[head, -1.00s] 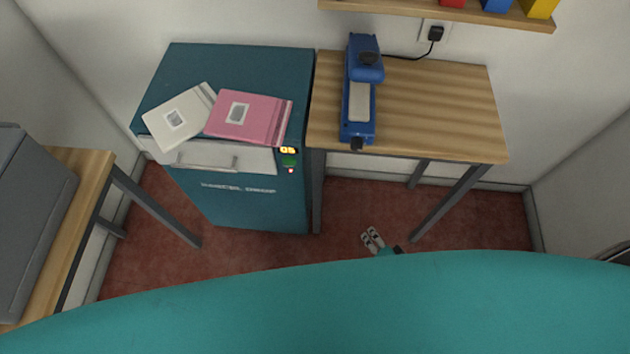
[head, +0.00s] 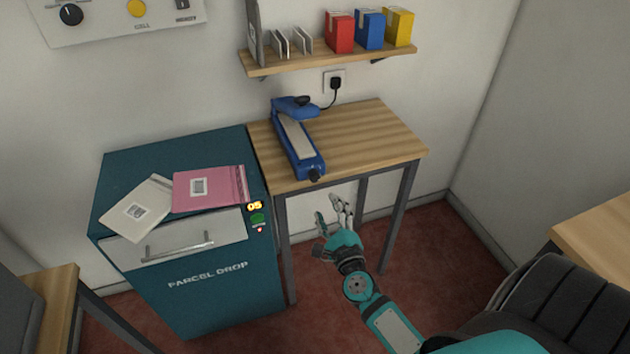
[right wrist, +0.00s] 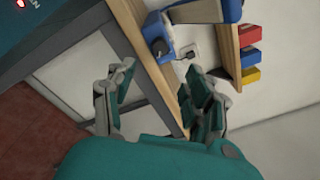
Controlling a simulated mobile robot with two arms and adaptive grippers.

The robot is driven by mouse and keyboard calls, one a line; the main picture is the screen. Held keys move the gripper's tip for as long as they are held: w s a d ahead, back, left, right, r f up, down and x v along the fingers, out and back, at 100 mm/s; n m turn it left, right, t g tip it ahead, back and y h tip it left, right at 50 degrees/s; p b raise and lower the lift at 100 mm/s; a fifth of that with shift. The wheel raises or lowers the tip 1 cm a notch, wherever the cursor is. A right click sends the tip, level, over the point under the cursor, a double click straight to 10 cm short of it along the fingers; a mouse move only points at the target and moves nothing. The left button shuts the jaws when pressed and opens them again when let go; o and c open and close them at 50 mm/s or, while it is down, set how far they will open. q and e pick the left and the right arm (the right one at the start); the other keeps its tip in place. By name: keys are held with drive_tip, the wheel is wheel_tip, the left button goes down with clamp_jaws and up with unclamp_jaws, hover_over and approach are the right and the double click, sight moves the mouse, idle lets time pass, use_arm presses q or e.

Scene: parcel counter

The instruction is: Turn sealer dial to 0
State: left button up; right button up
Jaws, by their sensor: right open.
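The blue sealer (head: 298,140) lies on a small wooden table (head: 375,140), with a pale strip along its top. A black knob (head: 314,174) sits on its near end, at the table's front edge; I cannot read any marks on it. A second dark knob (head: 302,101) is on top at the far end. In the right wrist view the sealer's blue end (right wrist: 160,30) shows with a dark knob (right wrist: 160,47). My right gripper (head: 330,208) is open and empty, in front of and below the table edge, apart from the sealer. My left gripper is not in view.
A teal parcel drop box (head: 220,300) stands left of the table, with white and pink parcels (head: 208,188) on top. A shelf (head: 330,58) with colored boxes hangs above. A wall panel with a black dial (head: 70,14) is at upper left. Another table (head: 600,235) stands right.

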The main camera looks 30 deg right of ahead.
sight(315, 179)
drive_tip(key=x, duration=1)
drive_tip(key=shift+w, duration=0.35)
drive_tip(key=shift+w+d, duration=0.15)
drive_tip(key=shift+w, duration=0.1)
drive_tip(key=shift+c, duration=0.4)
clamp_jaws()
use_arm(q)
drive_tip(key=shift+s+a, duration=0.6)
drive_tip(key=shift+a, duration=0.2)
